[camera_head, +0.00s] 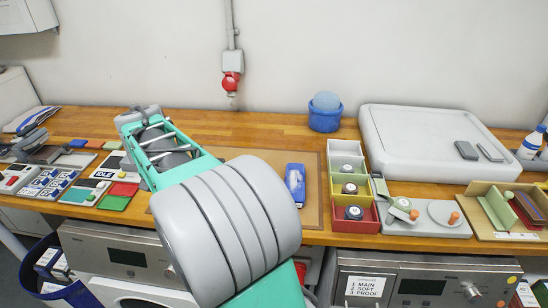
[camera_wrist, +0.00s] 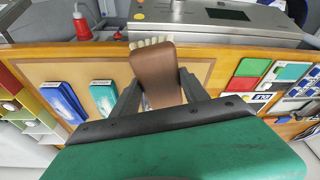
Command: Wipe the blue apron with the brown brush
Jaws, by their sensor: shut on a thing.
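The brown brush (camera_wrist: 155,72) is between the fingers of my gripper (camera_wrist: 158,92) in the wrist view. Its pale bristles (camera_wrist: 151,43) point to the top of the picture, over the table's front edge. In the head view one blue piece (camera_head: 295,183) shows right of my arm; the arm hides the brush and part of the mat. The brush appears apart from both.
The tan mat (camera_head: 312,214) has bare room around the blue pieces. Right of it stand colored bins (camera_head: 347,168), a blue tub (camera_head: 325,118) and a large white tray (camera_head: 400,130). Colored cards (camera_head: 116,196) and boards lie left. Appliances stand below the table's front edge.

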